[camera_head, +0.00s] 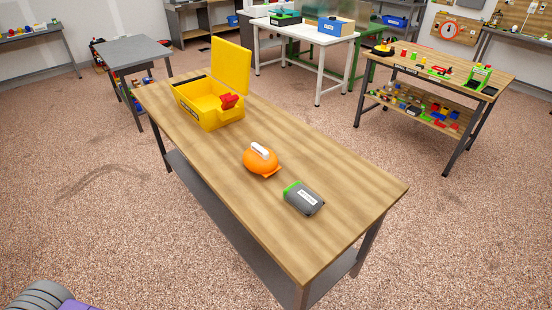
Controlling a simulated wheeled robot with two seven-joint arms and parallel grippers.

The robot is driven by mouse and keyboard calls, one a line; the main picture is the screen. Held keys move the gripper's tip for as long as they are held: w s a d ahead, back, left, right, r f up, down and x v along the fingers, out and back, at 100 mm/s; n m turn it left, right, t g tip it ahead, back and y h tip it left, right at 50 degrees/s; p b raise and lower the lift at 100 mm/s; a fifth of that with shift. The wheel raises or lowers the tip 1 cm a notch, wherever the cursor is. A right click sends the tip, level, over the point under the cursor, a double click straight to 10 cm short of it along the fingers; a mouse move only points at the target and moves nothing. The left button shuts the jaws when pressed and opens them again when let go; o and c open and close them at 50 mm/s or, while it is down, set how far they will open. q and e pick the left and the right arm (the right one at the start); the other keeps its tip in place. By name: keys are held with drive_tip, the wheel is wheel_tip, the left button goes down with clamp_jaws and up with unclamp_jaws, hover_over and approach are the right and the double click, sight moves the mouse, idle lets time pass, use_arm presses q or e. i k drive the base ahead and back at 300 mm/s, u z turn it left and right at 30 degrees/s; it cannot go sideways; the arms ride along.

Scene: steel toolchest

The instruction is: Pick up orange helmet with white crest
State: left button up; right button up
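An orange helmet with a white crest (262,162) sits on the wooden tabletop, near the middle of the table. It stands apart from the things around it. Neither of my grippers shows in the head view. A grey ridged part with a purple piece at the bottom left corner may be part of my own body.
The long wooden table (336,187) also bears an open yellow toolbox (203,113) with a red item in it and a grey-green box (304,198) right of the helmet. Other workbenches stand behind. The speckled floor (100,220) in front is clear.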

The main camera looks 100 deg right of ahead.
sight(257, 159)
drive_tip(key=z, duration=1.85)
drive_tip(key=i, duration=2.5)
drive_tip(key=u, duration=3.8)
